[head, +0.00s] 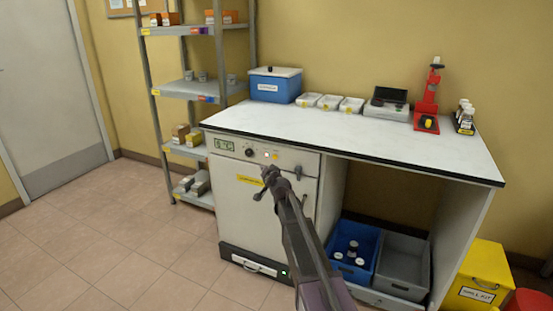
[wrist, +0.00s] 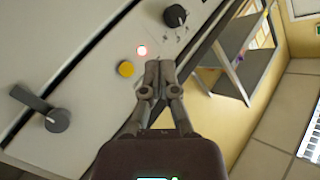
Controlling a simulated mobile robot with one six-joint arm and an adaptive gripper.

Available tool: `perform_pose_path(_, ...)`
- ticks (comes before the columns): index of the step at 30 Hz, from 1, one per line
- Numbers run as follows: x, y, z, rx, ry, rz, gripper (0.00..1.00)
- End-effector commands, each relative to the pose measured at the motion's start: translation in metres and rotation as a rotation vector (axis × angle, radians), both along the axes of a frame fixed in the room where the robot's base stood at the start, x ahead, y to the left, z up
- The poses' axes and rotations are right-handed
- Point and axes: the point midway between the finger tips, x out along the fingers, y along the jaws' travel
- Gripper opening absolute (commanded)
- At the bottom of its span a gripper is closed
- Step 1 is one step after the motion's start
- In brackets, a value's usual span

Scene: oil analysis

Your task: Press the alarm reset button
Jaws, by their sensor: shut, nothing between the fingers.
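The white cabinet (head: 245,195) under the bench has a control panel along its top. The button (head: 276,156) and lamp (head: 266,154) are small in the head view. My gripper (wrist: 158,65) is shut and empty, its fingertips a little right of the button in the wrist view. In the head view my gripper (head: 268,173) is in front of the cabinet, just below the panel controls. I cannot tell whether the tips touch the panel.
A black knob (wrist: 176,15) and a lever handle (wrist: 40,110) are on the cabinet front. The bench top (head: 340,128) holds trays and a red stand (head: 427,105). A shelf rack (head: 195,89) stands left; the floor is clear.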

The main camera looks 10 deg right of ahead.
Motion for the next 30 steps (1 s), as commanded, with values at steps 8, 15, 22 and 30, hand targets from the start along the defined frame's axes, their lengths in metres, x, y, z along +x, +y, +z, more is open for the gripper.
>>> perform_pose_path(8, 0.025, -0.016, 0.0, 0.0, 0.0, 0.0, 0.0)
perform_pose_path(15, 0.044, -0.031, 0.0, 0.0, 0.0, 0.0, 0.0)
perform_pose_path(22, 0.056, -0.039, 0.0, 0.0, 0.0, 0.001, 0.0)
perform_pose_path(30, 0.059, -0.042, 0.0, -0.001, 0.0, 0.002, 0.0)
